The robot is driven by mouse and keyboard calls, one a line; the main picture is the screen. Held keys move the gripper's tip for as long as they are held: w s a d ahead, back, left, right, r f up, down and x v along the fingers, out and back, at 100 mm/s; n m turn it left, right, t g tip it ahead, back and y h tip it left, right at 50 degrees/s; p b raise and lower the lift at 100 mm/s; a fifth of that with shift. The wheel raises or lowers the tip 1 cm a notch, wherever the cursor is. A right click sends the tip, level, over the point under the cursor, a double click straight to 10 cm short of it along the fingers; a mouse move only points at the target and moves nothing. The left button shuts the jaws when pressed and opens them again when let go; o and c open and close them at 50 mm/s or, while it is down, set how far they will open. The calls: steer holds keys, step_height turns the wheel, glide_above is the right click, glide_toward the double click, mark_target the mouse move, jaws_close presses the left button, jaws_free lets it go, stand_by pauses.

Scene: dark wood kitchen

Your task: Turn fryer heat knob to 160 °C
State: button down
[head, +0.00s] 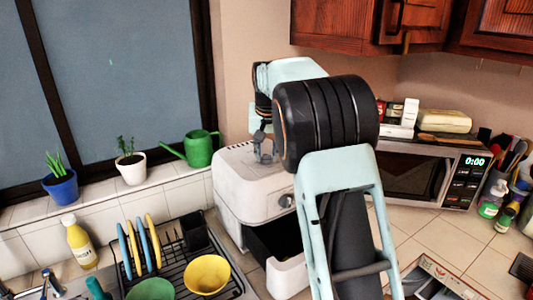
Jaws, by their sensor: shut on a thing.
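The white fryer (236,185) stands on the counter against the tiled wall, left of the microwave. A round grey knob (286,201) shows on its front, with no finger on it; its marks are too small to read. My gripper (264,158) points down at the fryer's top, toward its back edge. Its fingers are shut on a small part there, apparently the heat knob, which they hide. I cannot read any temperature setting. The fryer's drawer (290,280) is pulled out at the front, with its dark inside visible. My arm covers the fryer's right side.
A microwave (420,175) with packages on top stands at the right. A dish rack (180,262) with plates and bowls is at the front left. A green watering can (197,149) stands on the ledge near the fryer. Wooden cabinets (340,25) hang above. Counter at the right is partly clear.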

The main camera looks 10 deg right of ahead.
steer(key=c, duration=1.6)
jaws_free()
steer(key=v, duration=1.2)
steer(key=shift+s, duration=0.15)
